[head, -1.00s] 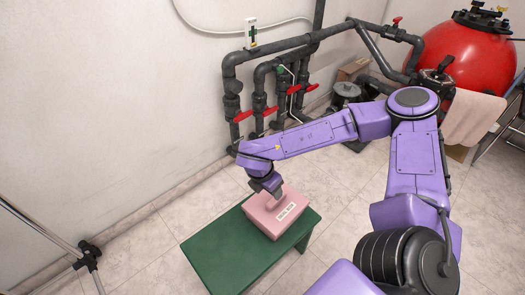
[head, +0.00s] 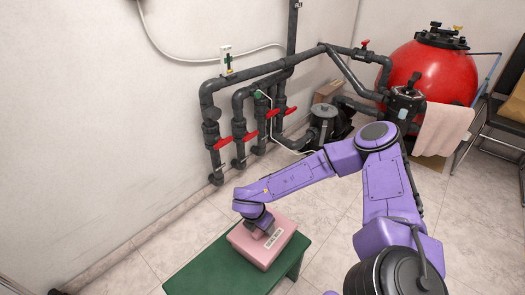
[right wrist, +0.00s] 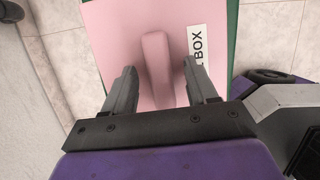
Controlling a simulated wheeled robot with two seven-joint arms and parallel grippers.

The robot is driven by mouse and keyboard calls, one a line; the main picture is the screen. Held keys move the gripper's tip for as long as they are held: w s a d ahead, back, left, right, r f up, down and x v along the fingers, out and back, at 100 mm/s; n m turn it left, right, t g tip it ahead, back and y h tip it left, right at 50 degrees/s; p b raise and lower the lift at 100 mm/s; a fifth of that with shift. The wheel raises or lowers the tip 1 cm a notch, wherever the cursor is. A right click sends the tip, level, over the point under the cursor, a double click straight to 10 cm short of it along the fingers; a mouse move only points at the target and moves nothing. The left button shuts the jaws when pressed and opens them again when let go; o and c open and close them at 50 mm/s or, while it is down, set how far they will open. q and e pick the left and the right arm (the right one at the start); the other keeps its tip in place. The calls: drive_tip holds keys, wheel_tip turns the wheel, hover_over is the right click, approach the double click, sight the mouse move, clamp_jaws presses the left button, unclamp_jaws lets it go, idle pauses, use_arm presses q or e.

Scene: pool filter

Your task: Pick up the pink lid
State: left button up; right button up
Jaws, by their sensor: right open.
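The pink lid (head: 282,232) tops a pink box (head: 262,255) that stands on a green bench. In the right wrist view the lid (right wrist: 115,25) has a raised pink handle (right wrist: 157,65) and a white label with "BOX" readable. My right gripper (head: 264,226) is down at the lid from above. In the right wrist view its two fingers (right wrist: 160,75) are apart, one on each side of the handle, with a gap to it on both sides. Whether the fingertips touch the lid cannot be told. My left gripper is not in view.
The green bench (head: 205,268) has free room left of the box. Dark pipes (head: 240,110) with red valve handles run along the wall behind. A red tank (head: 432,72) with a towel (head: 447,130) stands at the back right. Tiled floor around the bench is clear.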

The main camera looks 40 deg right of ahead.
drive_tip(key=shift+f, duration=0.25)
idle(0.4)
clamp_jaws()
